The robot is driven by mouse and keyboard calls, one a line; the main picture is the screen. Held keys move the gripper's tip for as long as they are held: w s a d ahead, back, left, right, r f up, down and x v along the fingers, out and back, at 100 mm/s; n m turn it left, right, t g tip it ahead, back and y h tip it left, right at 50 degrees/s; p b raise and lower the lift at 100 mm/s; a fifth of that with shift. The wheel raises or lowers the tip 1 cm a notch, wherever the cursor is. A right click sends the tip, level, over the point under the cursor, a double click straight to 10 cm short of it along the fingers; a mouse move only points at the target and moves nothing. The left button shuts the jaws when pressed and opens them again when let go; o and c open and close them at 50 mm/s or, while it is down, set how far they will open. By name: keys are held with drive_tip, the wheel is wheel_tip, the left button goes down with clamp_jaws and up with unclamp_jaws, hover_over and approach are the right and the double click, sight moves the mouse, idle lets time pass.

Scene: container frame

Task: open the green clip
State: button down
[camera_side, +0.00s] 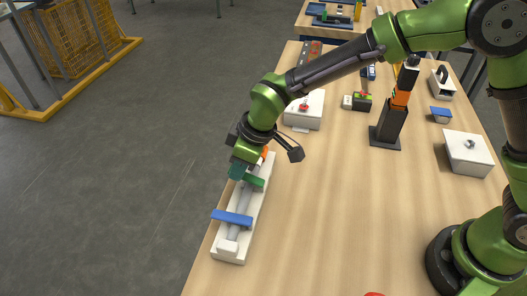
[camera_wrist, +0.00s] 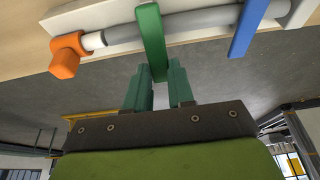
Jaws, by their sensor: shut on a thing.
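The green clip (camera_side: 254,181) lies across a grey tube on a long white holder (camera_side: 229,254) near the table's left edge. In the wrist view the green clip (camera_wrist: 151,40) stands upright over the tube, its lower end between my fingers. My gripper (camera_side: 238,170) is at the clip's left end in the side view. In the wrist view my gripper (camera_wrist: 159,76) has its two teal fingers shut on that end. The exact finger contact is partly hidden. A blue clip (camera_side: 232,217) crosses the same tube nearer the front, and shows at right in the wrist view (camera_wrist: 247,27).
An orange end piece (camera_wrist: 67,54) sits at the tube's far end. White boxes (camera_side: 305,108) (camera_side: 468,153) and a black and orange stand (camera_side: 388,127) are further back and right. The table's middle is clear. Floor lies beyond the left edge.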

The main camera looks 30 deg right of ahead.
sight(259, 181)
drive_tip(key=d+t+y, duration=0.1)
drive_tip(key=s+r+t+y, duration=0.1)
drive_tip(key=shift+s+d+r+t+y, duration=0.15)
drive_tip(key=shift+d+r+t+y, duration=0.05)
drive_tip(key=shift+d+t+y, duration=0.2)
drive_tip(key=t+y, duration=0.1)
drive_tip(key=s+d+t+y, duration=0.1)
drive_tip(key=shift+s+d+r+t+y, duration=0.1)
drive_tip(key=shift+s+r+t+y, duration=0.1)
drive_tip(key=shift+s+t+y, duration=0.1)
drive_tip(key=shift+s+d+f+t+y, duration=0.1)
drive_tip(key=shift+s+d+t+y, duration=0.55)
drive_tip(key=shift+t+y, duration=0.45)
drive_tip(key=shift+s+d+f+t+y, duration=0.1)
drive_tip(key=shift+s+d+t+y, duration=0.55)
drive_tip(key=shift+t+y, duration=0.45)
drive_tip(key=c, duration=1)
unclamp_jaws()
drive_tip(key=shift+o, duration=0.2)
drive_tip(key=shift+a+r, duration=0.1)
drive_tip(key=shift+r, duration=0.05)
